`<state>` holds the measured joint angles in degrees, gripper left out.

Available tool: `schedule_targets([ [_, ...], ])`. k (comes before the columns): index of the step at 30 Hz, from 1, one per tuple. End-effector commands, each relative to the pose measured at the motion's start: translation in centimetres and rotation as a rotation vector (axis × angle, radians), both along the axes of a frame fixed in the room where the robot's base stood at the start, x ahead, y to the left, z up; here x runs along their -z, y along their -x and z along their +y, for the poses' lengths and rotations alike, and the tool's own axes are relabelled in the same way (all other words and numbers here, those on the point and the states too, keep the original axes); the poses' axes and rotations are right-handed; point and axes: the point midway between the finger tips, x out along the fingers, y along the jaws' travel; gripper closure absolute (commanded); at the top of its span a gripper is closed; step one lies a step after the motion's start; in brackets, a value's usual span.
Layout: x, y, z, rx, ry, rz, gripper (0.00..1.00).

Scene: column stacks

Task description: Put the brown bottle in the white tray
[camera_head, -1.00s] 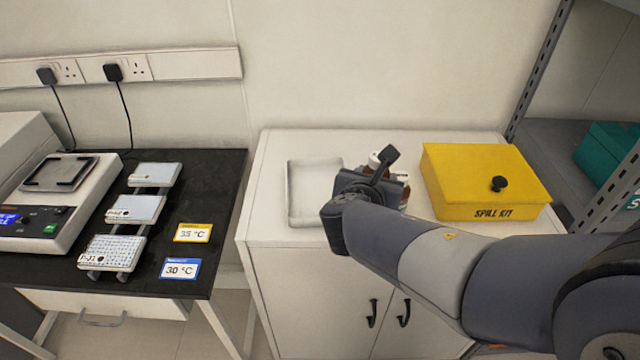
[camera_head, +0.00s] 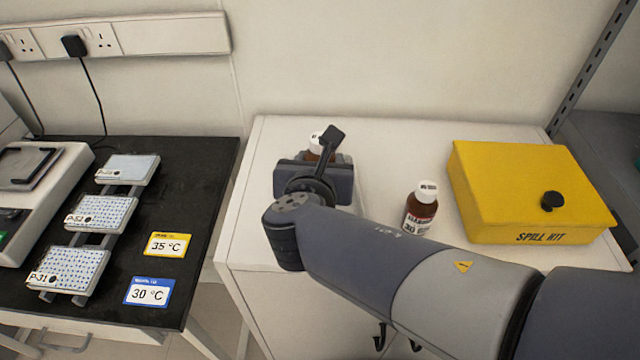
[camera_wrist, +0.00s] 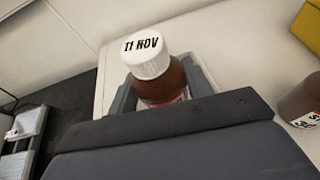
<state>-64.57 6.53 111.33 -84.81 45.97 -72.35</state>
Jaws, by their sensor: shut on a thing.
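My gripper (camera_head: 322,168) is shut on a brown bottle (camera_head: 316,151) with a white cap, over the left part of the white cabinet top. In the wrist view the held bottle (camera_wrist: 163,85) sits between the grey fingers (camera_wrist: 122,98), and its cap reads "11 NOV". A second brown bottle (camera_head: 421,208) with a white cap and a label stands upright on the cabinet top, right of my gripper; part of it shows in the wrist view (camera_wrist: 304,103). The white tray is hidden behind my gripper and arm. I cannot tell how high the held bottle is above it.
A yellow spill kit box (camera_head: 525,192) stands on the right of the cabinet top (camera_head: 400,145). To the left, a black bench (camera_head: 200,190) holds several plates and two temperature cards. A shelf upright (camera_head: 590,70) rises at the right. The cabinet top's back middle is clear.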

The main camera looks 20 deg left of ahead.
Motion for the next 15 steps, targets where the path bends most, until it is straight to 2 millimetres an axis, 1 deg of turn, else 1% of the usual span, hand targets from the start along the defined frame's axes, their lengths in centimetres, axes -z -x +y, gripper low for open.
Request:
schedule_targets([
  [1,1.0,0.0,0.0,0.001,0.002,0.002,0.8],
  [3,2.3,0.0,0.0,0.0,0.004,0.001,0.8],
  [7,4.2,0.0,0.0,0.001,0.002,0.002,0.8],
  [10,4.7,0.0,0.0,0.0,0.0,0.0,0.8],
  [15,4.6,0.0,0.0,0.001,-0.002,0.0,0.8],
])
